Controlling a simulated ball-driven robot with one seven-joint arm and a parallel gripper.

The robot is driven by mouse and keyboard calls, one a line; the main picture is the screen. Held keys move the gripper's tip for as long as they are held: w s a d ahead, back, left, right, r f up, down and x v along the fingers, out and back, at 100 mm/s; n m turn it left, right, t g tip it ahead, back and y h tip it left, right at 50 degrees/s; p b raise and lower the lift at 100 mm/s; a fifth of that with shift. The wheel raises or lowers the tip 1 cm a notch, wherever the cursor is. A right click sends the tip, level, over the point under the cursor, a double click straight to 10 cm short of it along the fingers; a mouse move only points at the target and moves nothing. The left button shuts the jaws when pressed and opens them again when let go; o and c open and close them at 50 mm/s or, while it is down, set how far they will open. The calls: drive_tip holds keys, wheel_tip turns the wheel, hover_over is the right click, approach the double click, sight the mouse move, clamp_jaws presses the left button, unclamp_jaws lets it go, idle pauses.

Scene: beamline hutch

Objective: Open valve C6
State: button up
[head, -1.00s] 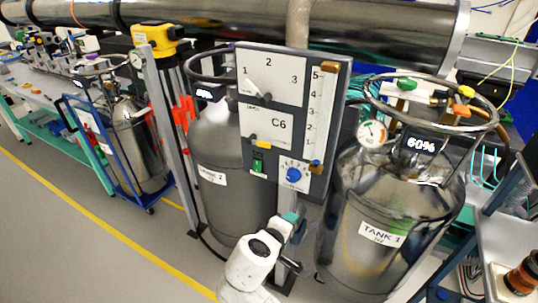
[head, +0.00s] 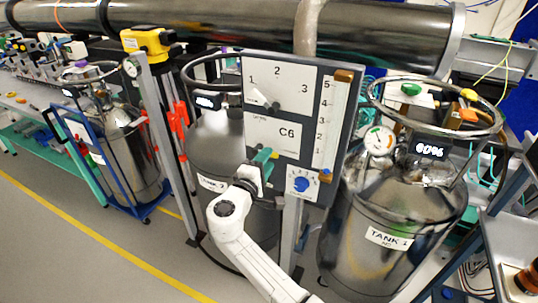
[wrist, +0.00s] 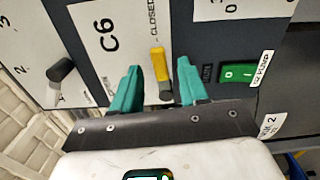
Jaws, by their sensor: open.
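The C6 valve panel (head: 287,133) is a white plate on the grey board, and it shows in the wrist view (wrist: 108,38). Its yellow lever (wrist: 158,72) appears in the wrist view with the word CLOSED beside one end. My gripper (head: 265,158) is in front of the lower left of the C6 plate and hides the lever in the head view. In the wrist view, my gripper (wrist: 158,68) has teal fingers standing open, one on each side of the lever, with gaps. I cannot tell how deep the lever sits between them.
A green pump switch (wrist: 238,72) lies just beside the right finger in the wrist view. A selector knob (head: 268,104) marked 1, 2, 3 is above C6, and a blue dial (head: 302,185) is below. Tank 1 (head: 390,205) stands close on the right.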

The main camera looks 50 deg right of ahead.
drive_tip(key=shift+x, duration=1.2)
drive_tip(key=shift+c, duration=0.3)
clamp_jaws()
